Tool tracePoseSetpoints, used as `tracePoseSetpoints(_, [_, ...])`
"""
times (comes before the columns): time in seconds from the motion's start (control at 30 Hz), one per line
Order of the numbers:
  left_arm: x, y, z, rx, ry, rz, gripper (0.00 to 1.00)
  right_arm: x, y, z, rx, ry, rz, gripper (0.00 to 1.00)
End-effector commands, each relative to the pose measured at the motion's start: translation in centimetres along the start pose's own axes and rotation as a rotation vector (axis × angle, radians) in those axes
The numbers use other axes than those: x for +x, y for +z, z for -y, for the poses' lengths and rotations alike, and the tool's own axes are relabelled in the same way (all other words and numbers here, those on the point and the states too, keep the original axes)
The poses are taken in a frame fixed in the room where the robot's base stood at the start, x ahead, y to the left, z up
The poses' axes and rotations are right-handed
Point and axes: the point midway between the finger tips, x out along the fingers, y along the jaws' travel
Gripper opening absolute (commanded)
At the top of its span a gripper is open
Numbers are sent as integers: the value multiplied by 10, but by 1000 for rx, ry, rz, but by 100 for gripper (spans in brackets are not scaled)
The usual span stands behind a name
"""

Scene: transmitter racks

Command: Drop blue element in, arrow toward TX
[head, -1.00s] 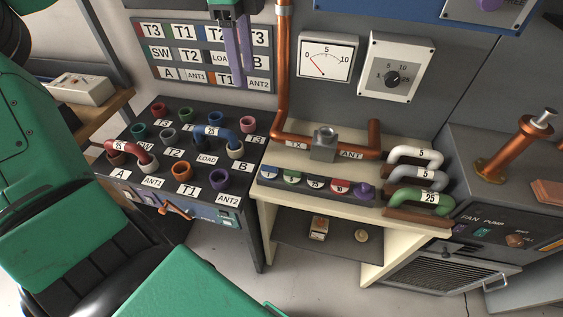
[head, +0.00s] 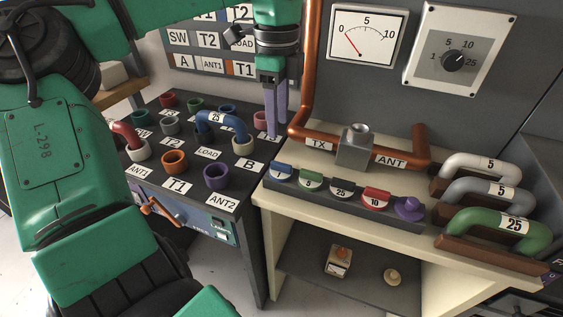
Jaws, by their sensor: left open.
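The blue element (head: 281,170) sits at the left end of a dark element rack (head: 400,221) on the cream bench. Its arrow is too small to make out. The grey element socket (head: 355,147) sits on the copper line, with a round opening on top. The TX label (head: 319,144) is left of it and the ANT label (head: 390,162) right. My left gripper (head: 275,133) points down with open, empty purple fingers, left of the copper pipe and up-left of the blue element in the picture. My right gripper is not in view.
Green (head: 311,181), black (head: 343,190) and red (head: 376,198) elements and a purple knob-like piece (head: 409,208) share the rack. The vertical copper pipe (head: 307,75) stands close to my gripper. Several U-links (head: 500,225) lie at right. The patch panel (head: 190,158) is at left.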

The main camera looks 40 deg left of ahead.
Motion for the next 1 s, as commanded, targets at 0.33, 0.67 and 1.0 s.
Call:
tracePoseSetpoints(0.33, [66,-2,0,1,4,-1,50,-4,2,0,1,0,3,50])
tracePoseSetpoints(0.67, [110,-5,1,-1,1,-2,50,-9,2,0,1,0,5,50])
tracePoseSetpoints(1.0, [110,-5,1,-1,1,-1,0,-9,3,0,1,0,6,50])
